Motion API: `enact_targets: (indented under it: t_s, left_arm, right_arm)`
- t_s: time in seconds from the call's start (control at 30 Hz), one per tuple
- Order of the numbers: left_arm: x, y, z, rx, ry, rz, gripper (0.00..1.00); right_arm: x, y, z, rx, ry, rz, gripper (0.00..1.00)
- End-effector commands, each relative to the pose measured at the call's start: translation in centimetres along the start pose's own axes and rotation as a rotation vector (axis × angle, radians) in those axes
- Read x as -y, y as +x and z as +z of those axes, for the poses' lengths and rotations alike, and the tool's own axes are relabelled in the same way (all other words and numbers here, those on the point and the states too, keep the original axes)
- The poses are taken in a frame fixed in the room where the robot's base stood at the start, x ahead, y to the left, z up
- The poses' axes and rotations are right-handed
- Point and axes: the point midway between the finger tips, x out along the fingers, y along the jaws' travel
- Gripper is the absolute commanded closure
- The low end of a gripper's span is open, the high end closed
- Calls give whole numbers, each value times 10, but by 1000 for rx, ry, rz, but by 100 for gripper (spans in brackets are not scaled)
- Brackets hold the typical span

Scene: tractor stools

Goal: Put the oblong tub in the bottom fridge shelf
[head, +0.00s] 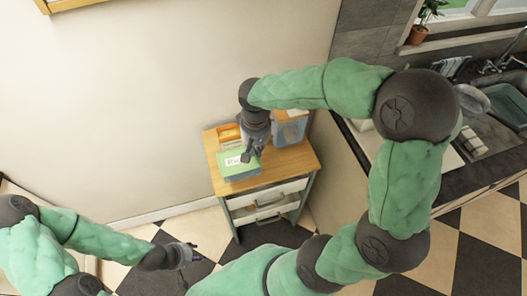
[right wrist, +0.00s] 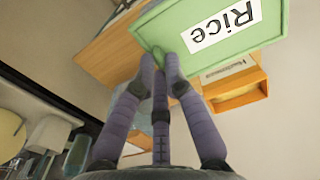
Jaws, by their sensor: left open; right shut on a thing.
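An oblong tub with a green lid and a white "Rice" label (head: 238,167) is at the front left of the small wooden-topped cabinet. Its lid (right wrist: 208,50) fills the upper part of the right wrist view. My right gripper (head: 249,153) reaches down from above and is shut on the tub at the lid's edge; its fingertips (right wrist: 165,68) meet there. I cannot tell whether the tub rests on the cabinet or is slightly lifted. My left gripper (head: 188,254) is open and empty, low over the checkered floor at the left. No fridge is in view.
The cabinet (head: 290,168) stands against a plain wall. An orange box (head: 229,136) and a blue and wooden container (head: 290,128) stand behind the tub. A sink counter (head: 480,160) is at the right. Checkered floor (head: 440,262) is open in front.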

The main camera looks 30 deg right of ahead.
Motion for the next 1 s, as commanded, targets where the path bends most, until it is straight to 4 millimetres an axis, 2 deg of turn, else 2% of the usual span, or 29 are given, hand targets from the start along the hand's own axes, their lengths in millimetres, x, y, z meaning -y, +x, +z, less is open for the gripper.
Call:
enact_targets:
  t_s: [0.1, 0.23, 0.57, 0.8, 1.0]
  left_arm:
    - [2, 6, 0, 0, 0, 0, 53]
    - [3, 9, 0, 0, 0, 0, 53]
    - [4, 12, 0, 0, 0, 0, 53]
    - [7, 20, -1, 0, 0, 0, 53]
    - [7, 20, -1, 0, 0, 0, 53]
  right_arm:
    - [-14, 22, -13, 5, 4, 0, 100]
    - [-24, 40, -25, 3, 1, 1, 100]
    - [-35, 58, -36, 1, 1, 0, 100]
    - [-38, 90, -38, 2, 0, 1, 100]
    - [-37, 91, -39, -1, 0, 0, 100]
